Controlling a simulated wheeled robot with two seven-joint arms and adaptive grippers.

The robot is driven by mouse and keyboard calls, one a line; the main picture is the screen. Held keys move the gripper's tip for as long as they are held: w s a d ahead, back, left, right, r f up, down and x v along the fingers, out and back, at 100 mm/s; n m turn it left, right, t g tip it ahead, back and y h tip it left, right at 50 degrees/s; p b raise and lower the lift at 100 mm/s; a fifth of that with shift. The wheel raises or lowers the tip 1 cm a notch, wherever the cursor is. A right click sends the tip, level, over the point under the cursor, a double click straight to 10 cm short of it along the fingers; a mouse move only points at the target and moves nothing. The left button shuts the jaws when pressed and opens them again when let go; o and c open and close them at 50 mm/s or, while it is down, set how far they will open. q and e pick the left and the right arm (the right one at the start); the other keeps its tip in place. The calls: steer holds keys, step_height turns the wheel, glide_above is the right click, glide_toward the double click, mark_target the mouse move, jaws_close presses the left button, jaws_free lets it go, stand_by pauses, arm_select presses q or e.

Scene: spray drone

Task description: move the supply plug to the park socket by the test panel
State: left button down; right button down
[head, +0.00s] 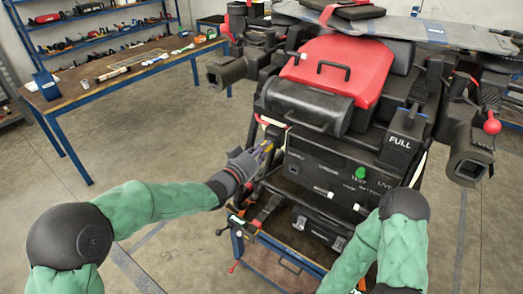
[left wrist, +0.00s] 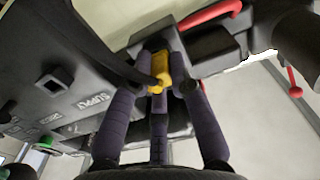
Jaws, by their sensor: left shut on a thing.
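My left gripper (head: 262,153) is at the left end of the dark test panel (head: 305,172) on the front of the drone. It is shut on the yellow supply plug (left wrist: 160,70), which shows between the purple-grey fingers in the left wrist view. A dark cable-like part runs from the plug up and to the left there. I cannot tell whether the plug sits in a socket. A square socket (left wrist: 50,82) shows on the panel, apart from the fingers, near the word SUPPLY. I cannot tell whether it is the park socket. My right gripper is out of view.
A green knob (head: 360,173) stands on the panel near TEST and LIVE. A black box marked FULL (head: 402,140) is above right. A red cover (head: 333,62) tops the drone. Below is a blue-framed cart (head: 285,262). A workbench (head: 120,75) stands at back left; floor between is clear.

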arm_select(q)
steer(key=c, duration=1.1)
jaws_free()
steer(key=shift+o, duration=0.2)
steer(key=v, duration=1.2)
steer(key=shift+f, duration=0.15)
